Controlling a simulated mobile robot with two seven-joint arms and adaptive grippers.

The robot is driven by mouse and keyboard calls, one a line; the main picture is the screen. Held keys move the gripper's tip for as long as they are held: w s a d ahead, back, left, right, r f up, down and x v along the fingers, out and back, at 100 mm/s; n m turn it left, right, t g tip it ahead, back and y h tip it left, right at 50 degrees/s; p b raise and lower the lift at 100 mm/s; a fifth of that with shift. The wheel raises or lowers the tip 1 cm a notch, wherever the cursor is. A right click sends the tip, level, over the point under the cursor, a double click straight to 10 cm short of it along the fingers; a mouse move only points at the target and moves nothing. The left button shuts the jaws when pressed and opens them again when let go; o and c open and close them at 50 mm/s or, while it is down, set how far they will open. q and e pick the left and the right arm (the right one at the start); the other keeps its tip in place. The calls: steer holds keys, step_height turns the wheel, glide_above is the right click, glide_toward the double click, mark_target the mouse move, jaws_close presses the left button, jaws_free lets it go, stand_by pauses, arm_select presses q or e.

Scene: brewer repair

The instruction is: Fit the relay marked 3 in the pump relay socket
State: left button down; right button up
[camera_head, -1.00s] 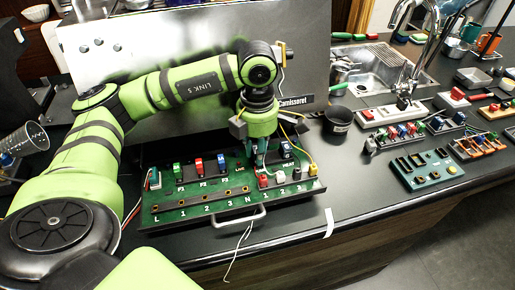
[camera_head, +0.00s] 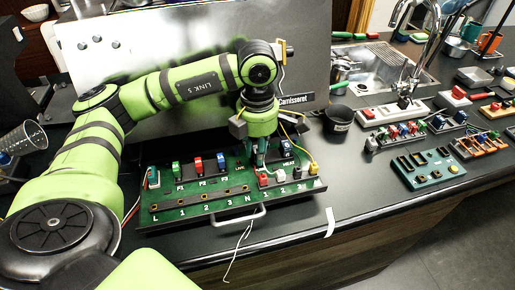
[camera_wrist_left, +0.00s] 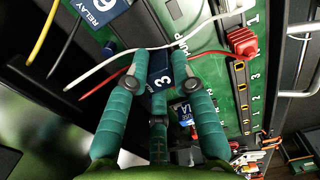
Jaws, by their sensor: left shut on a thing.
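My left gripper (camera_head: 262,163) is over the right half of the green circuit board (camera_head: 195,197), its fingers pointing down. In the left wrist view its teal fingers (camera_wrist_left: 158,76) are closed around a dark blue relay with a white 3 (camera_wrist_left: 161,74). The relay lies close to the board, beside the partly covered lettering that ends in "UMP". The pump socket itself is hidden under the relay and fingers, so I cannot tell whether the relay is seated. My right gripper is not in view.
Another blue relay (camera_wrist_left: 103,14) stands near the held one. White, red and yellow wires cross close to the fingers. Several red, green and blue parts stand along the board, with a handle (camera_head: 238,216) at its front. A black cup (camera_head: 338,119) stands to the right.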

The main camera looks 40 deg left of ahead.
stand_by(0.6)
arm_select(q)
steer(key=c, duration=1)
jaws_free()
steer(key=shift+o, duration=0.2)
step_height(320, 180, up, 12)
